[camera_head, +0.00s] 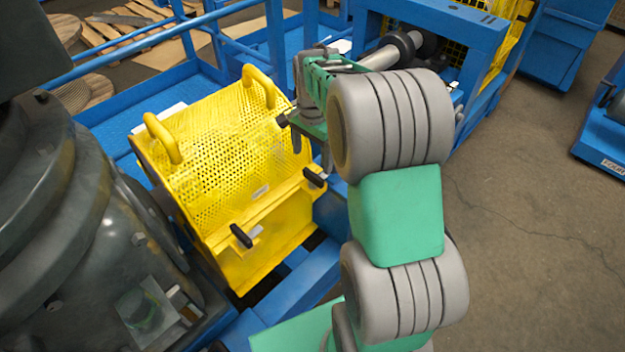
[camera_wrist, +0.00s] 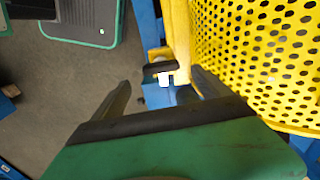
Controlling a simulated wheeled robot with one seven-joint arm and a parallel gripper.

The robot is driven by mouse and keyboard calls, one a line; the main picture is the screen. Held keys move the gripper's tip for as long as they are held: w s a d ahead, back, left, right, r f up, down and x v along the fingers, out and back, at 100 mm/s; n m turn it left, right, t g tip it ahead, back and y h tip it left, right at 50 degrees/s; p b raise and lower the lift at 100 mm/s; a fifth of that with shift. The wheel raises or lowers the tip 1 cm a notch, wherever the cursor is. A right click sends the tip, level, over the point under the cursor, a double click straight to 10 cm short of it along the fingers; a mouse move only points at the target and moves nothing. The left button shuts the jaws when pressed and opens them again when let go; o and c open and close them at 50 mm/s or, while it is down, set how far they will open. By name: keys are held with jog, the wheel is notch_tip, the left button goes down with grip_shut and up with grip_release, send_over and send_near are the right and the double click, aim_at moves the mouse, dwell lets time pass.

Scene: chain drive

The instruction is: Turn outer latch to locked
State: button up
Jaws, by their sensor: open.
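The yellow perforated guard (camera_head: 225,150) carries two black latch handles on its front lower edge. One latch handle (camera_head: 314,177) is at the guard's right corner, and the other latch handle (camera_head: 241,236) is further left. Both lie slanted at a similar angle. My gripper (camera_head: 311,150) is open and empty, pointing down just above the right corner. In the wrist view a black latch handle (camera_wrist: 160,68) lies crosswise beyond and between the spread fingers of my gripper (camera_wrist: 163,88), apart from them. A small white patch shows below it.
The guard has two raised yellow handles (camera_head: 167,140) on top. A large dark motor housing (camera_head: 80,220) stands at the left. Blue frame rails (camera_head: 300,280) run below the guard. A shaft (camera_head: 385,55) lies behind my arm. Open floor (camera_head: 530,200) is at the right.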

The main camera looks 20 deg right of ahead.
aim_at(313, 174)
jog(key=shift+m, duration=0.3)
jog(key=f, duration=0.5)
jog(key=f+p, duration=0.1)
jog(key=f, duration=0.2)
jog(key=shift+w+d+f, duration=0.2)
jog(key=shift+d, duration=0.05)
jog(key=shift+c, duration=0.2)
jog(key=c, duration=1.3)
